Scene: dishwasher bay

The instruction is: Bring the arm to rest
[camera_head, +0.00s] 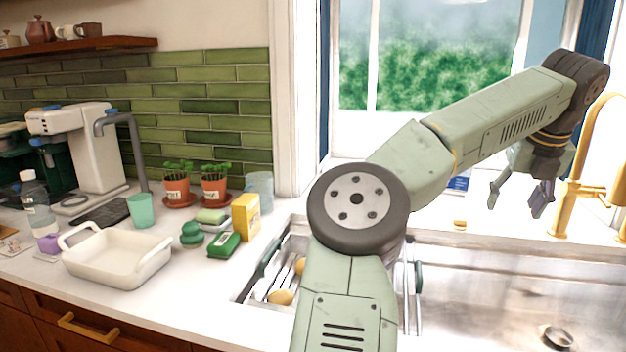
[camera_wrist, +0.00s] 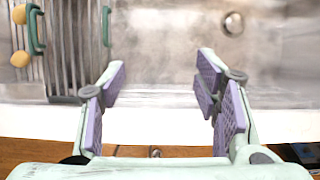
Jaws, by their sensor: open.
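My green arm reaches up from the bottom of the head view and bends to the right over the sink (camera_head: 500,285). My gripper (camera_head: 519,193) hangs down at the far end of the arm, near the gold tap. In the wrist view my gripper (camera_wrist: 157,95) is open, with its purple finger pads wide apart. Nothing is between the fingers. Below it lie the white counter edge and the steel sink (camera_wrist: 165,45) with its drain.
The gold tap (camera_head: 580,180) stands close to the right of my gripper. A rack (camera_wrist: 65,50) with green handles and yellow round items sits in the sink. A white dish (camera_head: 117,258), a yellow box (camera_head: 245,216) and potted plants (camera_head: 214,186) stand on the left counter.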

